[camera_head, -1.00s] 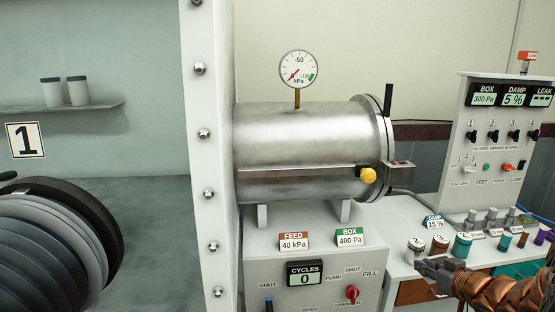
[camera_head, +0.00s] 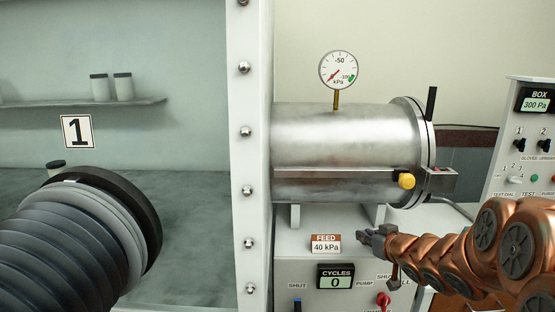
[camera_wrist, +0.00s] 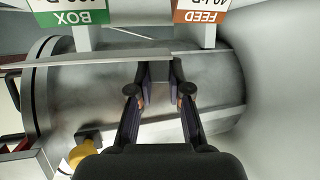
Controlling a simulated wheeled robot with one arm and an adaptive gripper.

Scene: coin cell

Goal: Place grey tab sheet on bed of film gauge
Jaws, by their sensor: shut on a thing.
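My gripper (camera_head: 372,238) is in front of the steel cylinder's base, by the FEED label. In the wrist view its two fingers (camera_wrist: 159,92) are closed in on a small grey flat piece (camera_wrist: 158,72), seen between the tips. The piece is mostly hidden by the fingers, and I cannot tell for certain that it is the grey tab sheet. I cannot make out the film gauge or its bed in either current view.
The steel cylinder (camera_head: 345,150) with a yellow knob (camera_head: 406,181) stands close behind my gripper. A bolted white frame (camera_head: 247,190) is to its left. A control panel (camera_head: 530,140) is at the right. A dark ribbed glove port (camera_head: 75,240) fills the lower left.

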